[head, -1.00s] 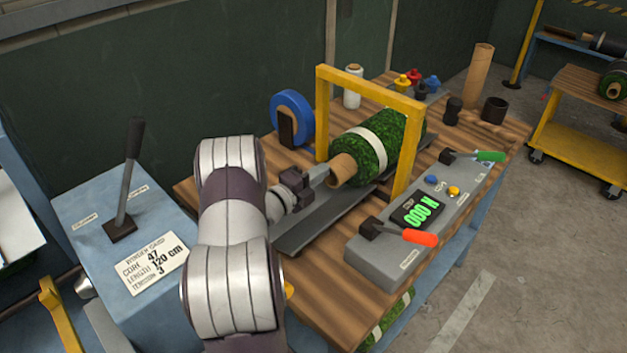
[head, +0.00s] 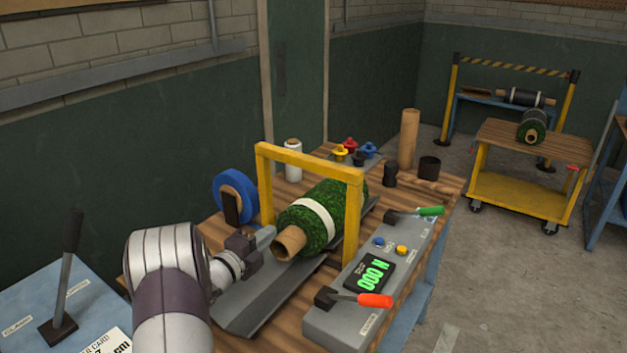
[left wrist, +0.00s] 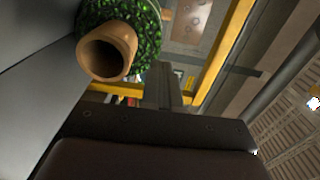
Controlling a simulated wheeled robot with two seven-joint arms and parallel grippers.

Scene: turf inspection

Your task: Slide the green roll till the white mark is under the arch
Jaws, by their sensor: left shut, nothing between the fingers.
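The green roll (head: 328,205) lies in a grey trough (head: 255,302), with a brown core tube (head: 289,243) sticking out of its near end. A white mark (head: 317,220) bands the roll. The yellow arch (head: 310,160) straddles the roll; the band shows between its posts, but I cannot tell if it is exactly beneath the top bar. My left gripper (head: 269,236) is shut and empty, just beside the tube's near end; contact is unclear. The left wrist view shows the tube's open end (left wrist: 106,52) near the fingers. My right gripper is not in view.
A grey console (head: 325,325) with red and green levers and a display reading 000 N stands right of the trough. A blue tape reel (head: 236,197) stands left of the arch. A white spool (head: 293,160) and cardboard tube (head: 409,138) stand farther back. A yellow cart (head: 515,195) is beyond.

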